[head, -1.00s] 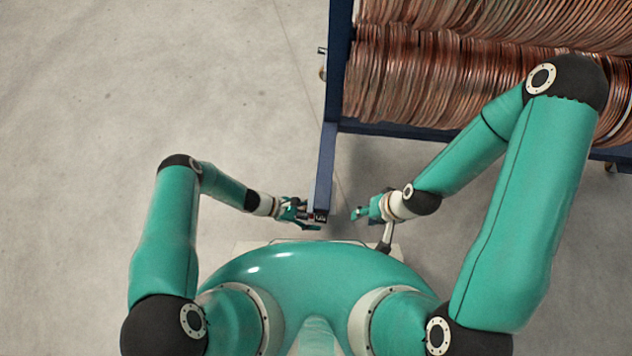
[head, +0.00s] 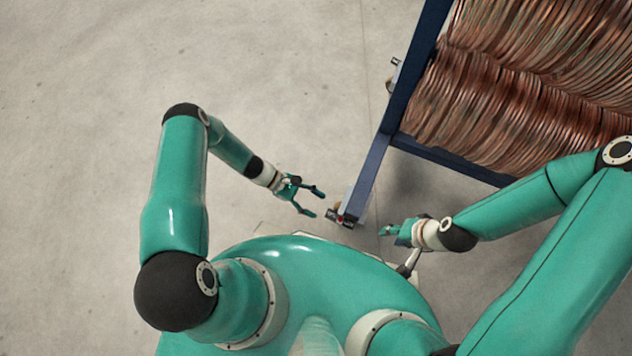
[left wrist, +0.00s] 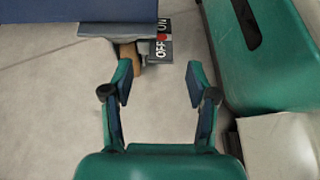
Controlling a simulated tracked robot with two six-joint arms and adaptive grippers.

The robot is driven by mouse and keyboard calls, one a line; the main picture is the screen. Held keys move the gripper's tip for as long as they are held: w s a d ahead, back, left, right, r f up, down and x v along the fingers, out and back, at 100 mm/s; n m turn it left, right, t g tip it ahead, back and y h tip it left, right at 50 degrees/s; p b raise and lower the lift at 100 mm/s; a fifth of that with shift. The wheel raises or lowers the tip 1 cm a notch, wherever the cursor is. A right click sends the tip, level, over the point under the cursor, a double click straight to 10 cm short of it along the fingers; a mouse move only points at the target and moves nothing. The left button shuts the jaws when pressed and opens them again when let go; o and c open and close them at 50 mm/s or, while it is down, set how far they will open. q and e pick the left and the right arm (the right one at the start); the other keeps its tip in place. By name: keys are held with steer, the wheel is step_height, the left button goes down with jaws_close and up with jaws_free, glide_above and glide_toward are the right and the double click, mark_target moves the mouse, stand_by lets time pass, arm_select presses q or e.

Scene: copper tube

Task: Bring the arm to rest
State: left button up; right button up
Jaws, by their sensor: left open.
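My left gripper (head: 316,201) is open and empty in the head view, a little left of the end of the blue rack beam (head: 368,178). In the left wrist view its two fingers (left wrist: 157,85) are spread, with bare floor between them. Beyond them shows a small plate marked ON and OFF (left wrist: 162,48) with a red dot, below the beam's end. My right gripper (head: 385,231) is to the right of the beam end. Its fingers are small and seen edge-on, so its opening is unclear.
A blue rack (head: 440,158) with many copper tubes (head: 500,110) fills the upper right. A brown peg-like piece (left wrist: 128,55) shows beside the plate in the left wrist view. Bare concrete floor (head: 80,150) lies open on the left.

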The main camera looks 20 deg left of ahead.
arm_select(q)
steer(key=w+d+r+m+g+y, duration=0.1)
steer(key=w+d+r+m, duration=0.15)
steer(key=r, duration=0.45)
steer(key=s+a+r+m+t+y, duration=0.2)
steer(key=s+a+r+m+y, duration=0.2)
steer(key=s+r+m+y, duration=0.55)
step_height(320, 180, up, 33)
steer(key=m+h+p, duration=0.2)
steer(key=m+p, duration=0.1)
steer(key=p, duration=3.1)
steer(key=shift+w+d+t, duration=0.15)
steer(key=shift+w+t, duration=0.15)
steer(key=shift+w, duration=0.15)
